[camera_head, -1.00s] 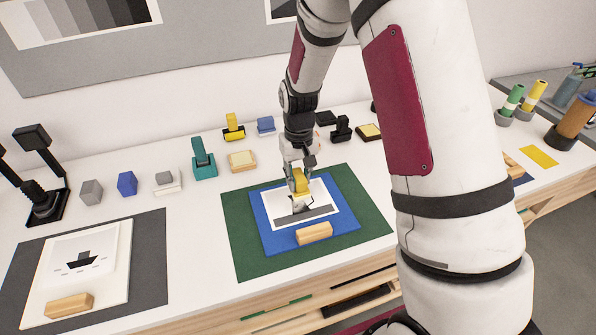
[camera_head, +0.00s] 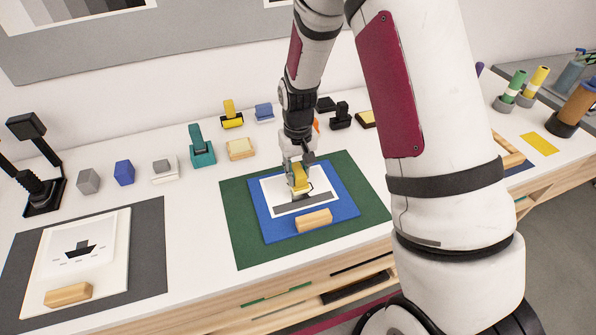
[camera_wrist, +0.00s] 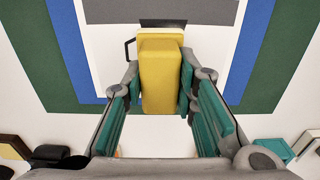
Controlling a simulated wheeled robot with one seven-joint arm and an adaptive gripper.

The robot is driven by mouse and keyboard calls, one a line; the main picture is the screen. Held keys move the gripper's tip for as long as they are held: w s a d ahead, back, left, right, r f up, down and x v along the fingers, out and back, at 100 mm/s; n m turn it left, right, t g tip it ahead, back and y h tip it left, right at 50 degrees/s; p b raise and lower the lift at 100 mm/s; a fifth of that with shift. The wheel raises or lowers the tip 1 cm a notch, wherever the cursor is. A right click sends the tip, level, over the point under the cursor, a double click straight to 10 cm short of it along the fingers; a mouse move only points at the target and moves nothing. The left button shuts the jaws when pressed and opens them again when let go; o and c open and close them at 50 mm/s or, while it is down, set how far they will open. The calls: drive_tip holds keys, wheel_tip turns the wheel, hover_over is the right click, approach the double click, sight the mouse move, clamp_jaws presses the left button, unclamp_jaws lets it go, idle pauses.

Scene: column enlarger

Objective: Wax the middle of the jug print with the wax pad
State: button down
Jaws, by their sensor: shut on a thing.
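The jug print (camera_head: 273,187) is a white sheet with a grey band, lying on a blue board (camera_head: 348,194) over a green mat (camera_head: 240,236). My gripper (camera_head: 297,176) is over the middle of the print, shut on the yellow wax pad (camera_head: 300,184). The wrist view shows the yellow block (camera_wrist: 160,75) upright between the two fingers, with the jug's outlined handle (camera_wrist: 129,48) beside it. The pad and gripper hide most of the jug. The pad is low over the print; I cannot tell whether it touches.
A wooden block (camera_head: 314,220) sits on the board's front edge. A boat print (camera_head: 88,238) with another wooden block (camera_head: 68,294) lies at left. A teal tool (camera_head: 201,150), a cream pad (camera_head: 240,149) and a yellow-handled tool (camera_head: 232,116) stand behind the mat.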

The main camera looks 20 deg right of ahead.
idle(0.5)
drive_tip(key=shift+d, duration=2.8)
drive_tip(key=shift+f, duration=0.95)
drive_tip(key=shift+a, duration=2.8)
drive_tip(key=shift+a, duration=2.8)
